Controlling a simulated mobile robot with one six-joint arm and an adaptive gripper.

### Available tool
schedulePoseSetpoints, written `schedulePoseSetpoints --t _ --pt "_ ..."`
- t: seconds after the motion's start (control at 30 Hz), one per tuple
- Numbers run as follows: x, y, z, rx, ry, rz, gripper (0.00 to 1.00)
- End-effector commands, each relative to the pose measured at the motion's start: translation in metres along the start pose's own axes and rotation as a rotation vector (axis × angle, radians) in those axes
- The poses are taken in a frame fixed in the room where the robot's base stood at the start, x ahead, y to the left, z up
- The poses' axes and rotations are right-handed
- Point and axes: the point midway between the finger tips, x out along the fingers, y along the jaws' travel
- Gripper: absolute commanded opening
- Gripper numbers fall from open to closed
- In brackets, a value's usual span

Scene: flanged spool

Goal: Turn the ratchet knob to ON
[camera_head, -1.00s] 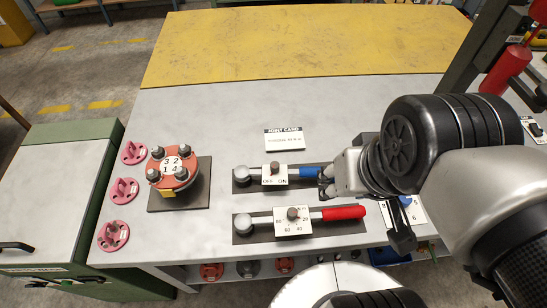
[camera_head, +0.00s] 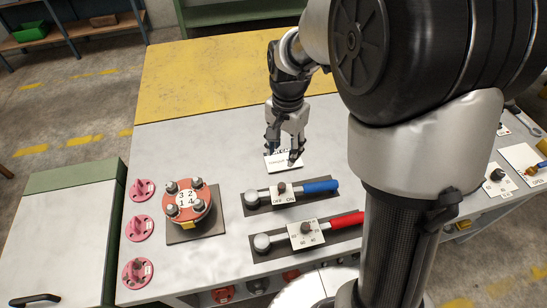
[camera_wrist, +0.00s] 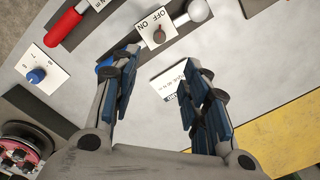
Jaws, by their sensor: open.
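The ratchet with the blue handle (camera_head: 319,186) lies on a dark mat, its white OFF/ON plate (camera_head: 292,194) facing up. Its small brown knob (camera_head: 281,187) stands on the plate; it also shows in the wrist view (camera_wrist: 158,36), between the OFF and ON words. I cannot tell which word it points to. My gripper (camera_head: 282,157) points down over the white joint card, behind the ratchet and apart from it. In the wrist view its fingers (camera_wrist: 161,72) are spread and empty, with the card (camera_wrist: 172,82) between them. One finger hides part of the blue handle.
A red-handled wrench (camera_head: 345,219) with a white dial plate lies in front of the ratchet. An orange flanged spool (camera_head: 187,203) stands to the left on a dark plate, beside pink pieces (camera_head: 139,228). The grey tabletop between spool and card is clear.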

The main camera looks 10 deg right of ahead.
Motion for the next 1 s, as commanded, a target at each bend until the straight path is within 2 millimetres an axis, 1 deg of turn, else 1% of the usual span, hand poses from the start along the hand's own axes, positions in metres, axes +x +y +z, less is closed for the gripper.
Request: schedulePoseSetpoints --t 0.03,0.17,0.4,0.6,0.7,0.8,0.9,1.0 --pt "0.009 0.001 0.001 -0.001 -0.002 0.003 0.42" --pt "0.035 0.001 0.001 -0.002 -0.003 0.004 0.42" --pt "0.089 0.002 0.002 -0.003 -0.003 0.003 0.42" --pt "0.13 0.001 0.001 -0.004 -0.003 0.002 0.42" --pt "0.146 0.001 0.001 -0.004 -0.002 0.002 0.42" --pt "0.157 0.001 0.001 -0.004 -0.002 0.001 0.42" --pt "0.163 0.001 0.001 -0.004 -0.001 0.0 0.42" --pt "0.165 0.001 0.001 -0.004 0.0 0.0 0.42"
